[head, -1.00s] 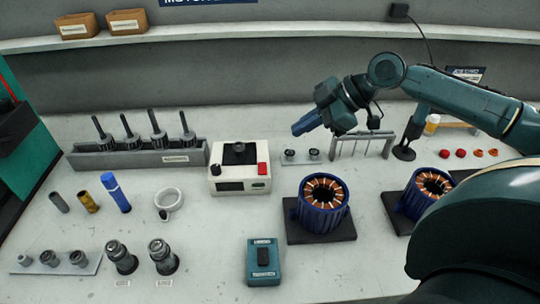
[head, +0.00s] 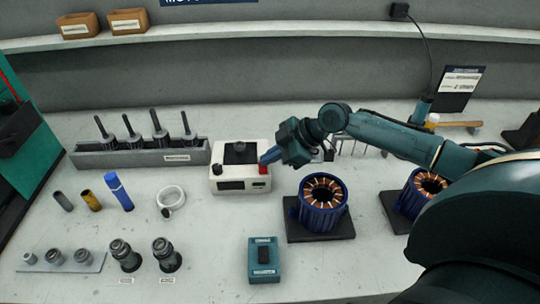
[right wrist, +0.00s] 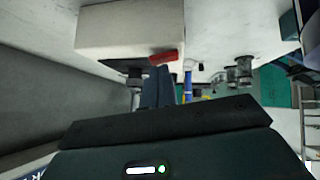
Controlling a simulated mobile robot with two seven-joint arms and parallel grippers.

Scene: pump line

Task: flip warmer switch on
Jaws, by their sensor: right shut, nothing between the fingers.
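The warmer (head: 240,183) is a white box with a dark top plate, a dark knob and a dark display, standing mid-bench. Its red switch (head: 263,170) sits at the front right corner. In the right wrist view the warmer (right wrist: 125,30) fills the top, with the red switch (right wrist: 163,58) just past my fingertips. My right gripper (head: 266,158) is shut and empty, its fingertips at the switch's upper edge. It shows in the right wrist view too (right wrist: 158,74). I cannot tell whether it touches the switch. My left gripper is not in view.
A blue-ringed copper-wound stator (head: 323,203) stands on a dark pad right of the warmer. A teal box (head: 264,259) lies in front. A grey rack (head: 140,156) with several rods and a white ring-shaped cup (head: 171,197) are to the left.

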